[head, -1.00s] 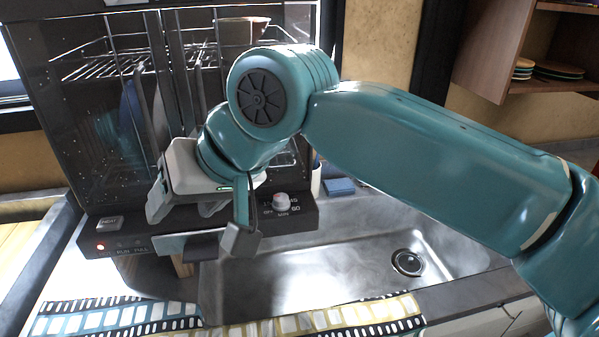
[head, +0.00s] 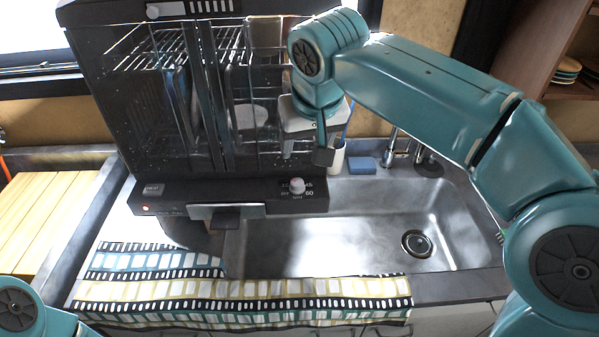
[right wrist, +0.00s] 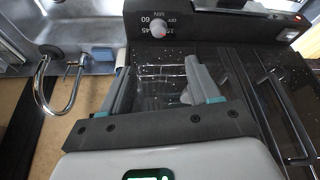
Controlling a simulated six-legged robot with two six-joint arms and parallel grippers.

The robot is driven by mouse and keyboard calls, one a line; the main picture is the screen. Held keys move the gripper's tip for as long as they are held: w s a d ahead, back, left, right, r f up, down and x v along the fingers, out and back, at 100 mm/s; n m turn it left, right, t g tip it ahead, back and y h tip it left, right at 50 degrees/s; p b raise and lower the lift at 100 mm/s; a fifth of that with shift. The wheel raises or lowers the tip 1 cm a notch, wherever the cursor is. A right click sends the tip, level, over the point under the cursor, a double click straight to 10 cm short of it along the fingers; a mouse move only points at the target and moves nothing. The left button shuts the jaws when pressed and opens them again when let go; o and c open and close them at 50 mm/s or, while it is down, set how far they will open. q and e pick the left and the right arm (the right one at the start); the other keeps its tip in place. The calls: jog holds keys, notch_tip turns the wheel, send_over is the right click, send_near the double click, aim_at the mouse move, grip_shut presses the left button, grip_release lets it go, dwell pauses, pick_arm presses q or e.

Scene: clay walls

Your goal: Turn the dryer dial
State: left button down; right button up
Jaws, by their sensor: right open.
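The dryer dial (head: 297,186) is a small white and pinkish knob on the dark front panel of the dryer (head: 180,197), with numbers printed around it. It also shows in the right wrist view (right wrist: 158,29), beyond my fingertips. My right gripper (head: 305,156) is open and empty. It hangs above the dial in the head view, in front of the dryer's clear door, apart from the dial. In the right wrist view its two fingers (right wrist: 160,78) are spread on either side below the dial. My left gripper is out of view.
A metal sink (head: 345,235) with a drain lies to the right. A tap (head: 395,150), a blue sponge (head: 362,165) and a white cup (head: 336,160) stand behind it. A patterned towel (head: 245,300) lies along the front edge. The dryer holds racks and dishes.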

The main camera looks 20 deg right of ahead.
aim_at(297, 182)
jog(key=x, duration=1.5)
jog(key=shift+w+f, duration=0.15)
jog(key=shift+f, duration=0.2)
jog(key=shift+d, duration=0.1)
jog(key=shift+r, duration=0.1)
jog(key=c, duration=1)
